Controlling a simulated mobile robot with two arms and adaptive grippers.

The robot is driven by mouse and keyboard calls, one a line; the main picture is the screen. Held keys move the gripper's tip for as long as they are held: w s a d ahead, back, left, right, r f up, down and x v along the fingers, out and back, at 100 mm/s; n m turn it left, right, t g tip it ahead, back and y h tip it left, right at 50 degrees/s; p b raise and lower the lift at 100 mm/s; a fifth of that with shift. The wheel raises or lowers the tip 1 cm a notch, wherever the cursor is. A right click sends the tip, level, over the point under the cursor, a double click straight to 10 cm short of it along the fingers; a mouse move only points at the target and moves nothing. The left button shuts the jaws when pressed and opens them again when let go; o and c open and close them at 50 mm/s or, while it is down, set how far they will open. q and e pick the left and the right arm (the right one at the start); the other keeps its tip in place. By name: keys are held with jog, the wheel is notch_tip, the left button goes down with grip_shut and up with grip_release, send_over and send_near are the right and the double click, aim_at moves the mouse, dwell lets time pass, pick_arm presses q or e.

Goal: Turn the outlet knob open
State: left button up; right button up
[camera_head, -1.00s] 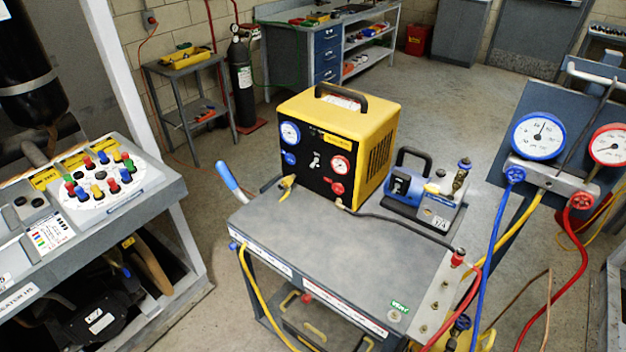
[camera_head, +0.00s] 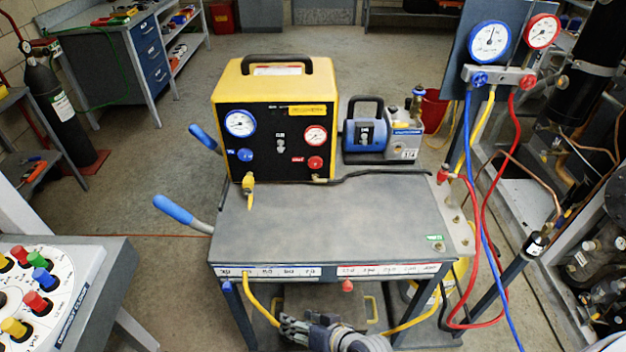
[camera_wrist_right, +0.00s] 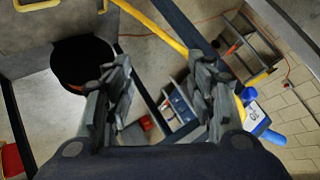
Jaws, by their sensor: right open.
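The yellow-and-black recovery machine (camera_head: 262,135) stands on the cart with its black front panel facing me. The red knob (camera_head: 315,162) is low on the panel's right side, under a round gauge (camera_head: 316,136) and beside a small red label. I take it as the outlet knob; its turn position is too small to read. A blue knob (camera_head: 245,155) sits at the panel's left. My right gripper (camera_head: 288,327) is at the bottom, below the cart's front edge and well apart from the knob. In the right wrist view its fingers (camera_wrist_right: 160,75) are apart and empty. My left gripper is not in view.
The cart top (camera_head: 320,220) is mostly clear. A blue pump (camera_head: 368,133) stands right of the machine. Red, blue and yellow hoses hang from the gauge manifold (camera_head: 498,76) at the right. Blue cart handles (camera_head: 173,209) stick out left.

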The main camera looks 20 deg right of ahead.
jog(key=w+a+r+m+t+y+b, duration=0.1)
jog(key=w+a+r+m+t+y, duration=0.2)
jog(key=r, duration=0.8)
jog(key=w+a+r+m+t+b, duration=0.1)
jog(key=w+r+t, duration=0.3)
jog(key=r, duration=0.8)
jog(key=w+d+r+m+t+h, duration=0.5)
jog(key=w+d+r+m, duration=0.1)
jog(key=m, duration=0.4)
jog(key=m+g+h, duration=0.3)
jog(key=m+h, duration=0.5)
jog(key=m, duration=0.5)
send_near(315, 165)
jog(key=x, duration=0.8)
jog(key=shift+d+b, duration=0.1)
jog(key=shift+b, duration=0.3)
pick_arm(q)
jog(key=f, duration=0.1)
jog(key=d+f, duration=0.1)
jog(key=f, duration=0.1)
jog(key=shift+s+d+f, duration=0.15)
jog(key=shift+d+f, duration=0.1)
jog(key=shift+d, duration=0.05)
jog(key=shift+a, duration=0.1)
pick_arm(e)
jog(key=c, duration=1.1)
